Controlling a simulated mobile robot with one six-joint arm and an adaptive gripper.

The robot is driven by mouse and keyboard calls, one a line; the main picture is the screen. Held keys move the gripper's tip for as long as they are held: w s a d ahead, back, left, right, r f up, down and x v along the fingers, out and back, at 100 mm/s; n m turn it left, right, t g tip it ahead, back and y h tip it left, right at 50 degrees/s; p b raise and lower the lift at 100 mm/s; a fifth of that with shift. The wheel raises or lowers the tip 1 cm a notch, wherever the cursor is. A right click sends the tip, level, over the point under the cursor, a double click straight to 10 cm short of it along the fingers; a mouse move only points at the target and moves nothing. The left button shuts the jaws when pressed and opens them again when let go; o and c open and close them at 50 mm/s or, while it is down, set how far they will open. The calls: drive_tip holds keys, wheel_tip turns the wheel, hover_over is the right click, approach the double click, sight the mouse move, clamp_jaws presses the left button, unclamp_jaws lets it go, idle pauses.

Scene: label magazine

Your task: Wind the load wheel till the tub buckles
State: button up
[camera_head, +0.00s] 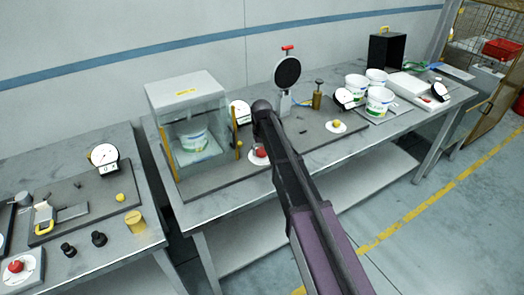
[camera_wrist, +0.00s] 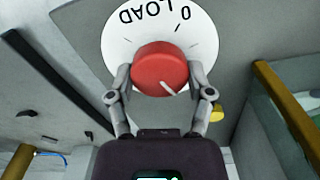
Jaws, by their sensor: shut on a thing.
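The load wheel is a red round knob (camera_wrist: 158,62) on a white dial (camera_wrist: 118,45) marked LOAD and 0. My gripper (camera_wrist: 160,80) is shut on the knob, one finger on each side; a white line shows on the knob's face. In the head view the red knob (camera_head: 261,153) sits on the bench in front of the clear case (camera_head: 218,125), partly behind my arm, which hides my fingers.
A yellow knob (camera_head: 337,124) on a white disc, a black round plate on a stand (camera_head: 287,73) and several white tubs (camera_head: 379,100) are to the right. A left bench holds another gauge (camera_head: 104,157) and a red knob (camera_head: 16,266). A yellow post (camera_wrist: 288,105) stands right in the wrist view.

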drive_tip(key=shift+w+m, duration=0.1)
drive_tip(key=shift+m, duration=0.4)
drive_tip(key=o, duration=1.1)
drive_tip(key=shift+o, duration=0.2)
